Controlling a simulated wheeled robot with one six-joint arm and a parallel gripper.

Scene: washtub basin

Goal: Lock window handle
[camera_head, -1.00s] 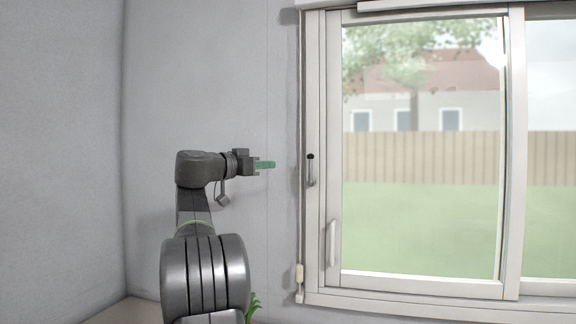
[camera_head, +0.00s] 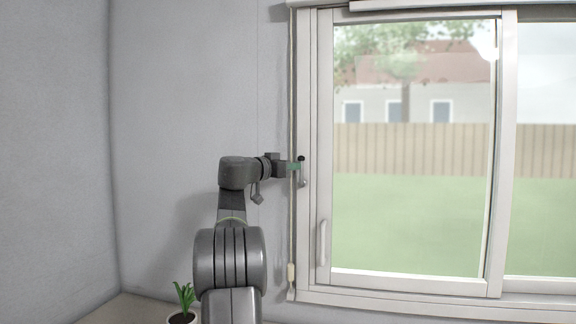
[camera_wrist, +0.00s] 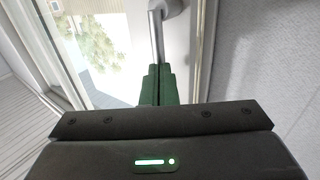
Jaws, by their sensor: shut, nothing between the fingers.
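The window handle (camera_head: 303,178) is a small metal lever with a dark top, on the left upright of the white window frame. In the wrist view the handle (camera_wrist: 157,35) shows as a metal bar hanging from a pale round mount, straight ahead of the fingertips. My gripper (camera_head: 297,166) has green fingers and is right beside the handle. In the wrist view the green fingers of my gripper (camera_wrist: 158,84) are together and empty, with their tips close to the bar's end. I cannot tell whether they touch it.
A white pull handle (camera_head: 322,243) is lower on the sliding sash. A blind cord with a pale weight (camera_head: 291,273) hangs left of the frame. A potted plant (camera_head: 184,298) stands at the bottom left. The grey wall (camera_head: 180,90) on the left is bare.

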